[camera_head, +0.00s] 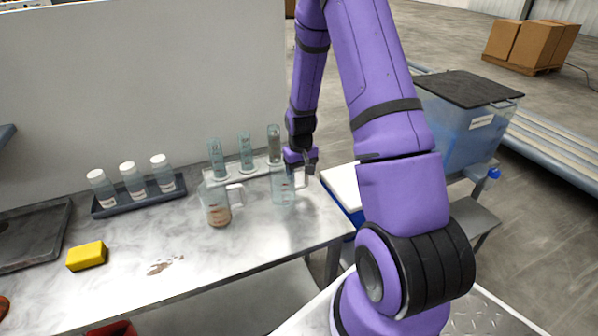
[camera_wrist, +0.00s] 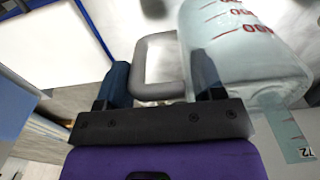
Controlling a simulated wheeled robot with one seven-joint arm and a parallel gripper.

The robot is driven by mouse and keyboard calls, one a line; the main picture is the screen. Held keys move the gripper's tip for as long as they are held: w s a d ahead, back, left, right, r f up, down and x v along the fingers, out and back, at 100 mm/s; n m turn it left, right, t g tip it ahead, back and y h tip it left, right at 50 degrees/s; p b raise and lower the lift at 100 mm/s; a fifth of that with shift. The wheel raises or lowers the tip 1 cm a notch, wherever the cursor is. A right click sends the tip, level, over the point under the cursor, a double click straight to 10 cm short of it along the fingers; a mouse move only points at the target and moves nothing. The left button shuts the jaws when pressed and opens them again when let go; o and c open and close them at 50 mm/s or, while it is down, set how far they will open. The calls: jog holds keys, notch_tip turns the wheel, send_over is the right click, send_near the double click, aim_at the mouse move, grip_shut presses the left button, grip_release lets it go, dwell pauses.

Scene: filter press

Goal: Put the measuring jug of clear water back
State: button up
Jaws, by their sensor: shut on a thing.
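The clear measuring jug (camera_head: 283,190) is at the right end of the steel bench, in front of the cylinder rack. It looks upright; I cannot tell if its base touches the bench. My gripper (camera_head: 302,172) is at its right side, at the handle. In the wrist view the jug (camera_wrist: 245,60) shows red graduation marks, and its grey handle (camera_wrist: 155,45) lies between the fingers of my gripper (camera_wrist: 161,82), which is shut on it. The water level is hard to make out. A second jug (camera_head: 215,207) with brownish contents stands to the left.
Several upright glass cylinders (camera_head: 245,152) stand in a white rack behind the jugs. Three capped bottles (camera_head: 132,181) sit in a dark tray. A yellow sponge (camera_head: 87,256) and a brown spill (camera_head: 160,266) lie on the open front bench (camera_head: 215,262). A blue tank (camera_head: 465,130) stands right.

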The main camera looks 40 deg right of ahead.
jog(key=shift+f, duration=0.1)
jog(key=o, duration=1.2)
notch_tip(320, 180, up, 12)
jog(key=shift+r, duration=0.1)
jog(key=s+a+r+n+t, duration=0.1)
jog(key=s+a+r, duration=0.45)
jog(key=r, duration=0.45)
jog(key=s+a+r+n+t, duration=0.1)
jog(key=s+a+r+t, duration=0.1)
jog(key=s+a+r, duration=0.5)
jog(key=shift+s+a+r+n+t, duration=0.2)
jog(key=shift+s+a+r+t, duration=0.15)
jog(key=shift+s+a+r, duration=1.35)
jog(key=shift+s+a+r+n+t, duration=0.2)
jog(key=shift+s+a+r+t, duration=0.25)
jog(key=shift+s+r, duration=1.4)
jog(key=shift+s+a+r+n+t, duration=0.25)
jog(key=shift+s+a+r, duration=0.75)
jog(key=shift+s, duration=1.65)
